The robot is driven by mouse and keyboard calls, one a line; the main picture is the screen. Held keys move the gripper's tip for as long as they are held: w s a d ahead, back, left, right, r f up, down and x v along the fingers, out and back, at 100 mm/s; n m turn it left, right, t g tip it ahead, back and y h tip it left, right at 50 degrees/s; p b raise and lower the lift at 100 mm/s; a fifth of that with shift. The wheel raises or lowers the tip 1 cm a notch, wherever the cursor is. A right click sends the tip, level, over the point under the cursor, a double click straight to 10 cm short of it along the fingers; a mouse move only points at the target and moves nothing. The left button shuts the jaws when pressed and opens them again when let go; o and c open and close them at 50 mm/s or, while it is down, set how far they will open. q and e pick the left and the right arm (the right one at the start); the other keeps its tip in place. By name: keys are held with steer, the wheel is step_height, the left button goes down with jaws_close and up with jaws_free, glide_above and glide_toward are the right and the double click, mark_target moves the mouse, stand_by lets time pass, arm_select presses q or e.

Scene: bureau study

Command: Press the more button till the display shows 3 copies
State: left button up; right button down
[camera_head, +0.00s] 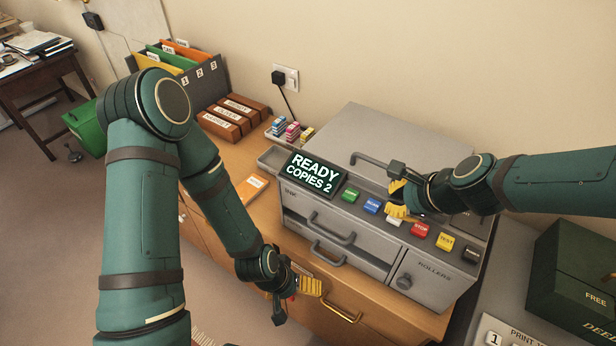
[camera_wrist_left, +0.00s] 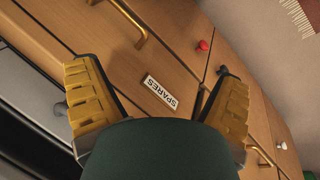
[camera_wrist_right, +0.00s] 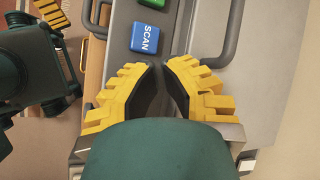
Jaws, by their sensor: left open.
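The copier's display (camera_head: 312,175) reads "READY COPIES 2". A row of coloured buttons runs along the copier's front: a green button (camera_head: 350,194), a blue button (camera_head: 372,205) reading SCAN in the right wrist view (camera_wrist_right: 145,38), a white button (camera_head: 393,220), a red STOP button (camera_head: 420,229), a yellow TEST button (camera_head: 445,241) and a dark one (camera_head: 471,253). I cannot read the green label. My right gripper (camera_head: 397,199) is over the row near the blue and white buttons, its fingers close together. My left gripper (camera_head: 310,286) is open and empty before the desk drawers.
The copier (camera_head: 400,140) has a bar handle on top and drawer handles in front. Labelled brown boxes (camera_head: 232,116) and a file rack (camera_head: 185,70) stand to its left. A dark green box (camera_head: 575,280) stands at the right. A SPARES drawer label (camera_wrist_left: 160,92) faces my left gripper.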

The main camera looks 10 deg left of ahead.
steer(key=shift+f+b, duration=0.4)
steer(key=shift+f, duration=0.05)
stand_by(0.4)
steer(key=shift+r, duration=0.1)
steer(key=shift+r+p, duration=0.8)
steer(key=shift+p, duration=0.15)
steer(key=shift+r, duration=0.1)
step_height(320, 180, up, 2)
steer(key=shift+r+p, duration=0.1)
steer(key=shift+p, duration=1.1)
step_height(320, 180, up, 4)
steer(key=p, duration=0.3)
steer(key=shift+f+p, duration=0.2)
steer(key=shift+p, duration=0.2)
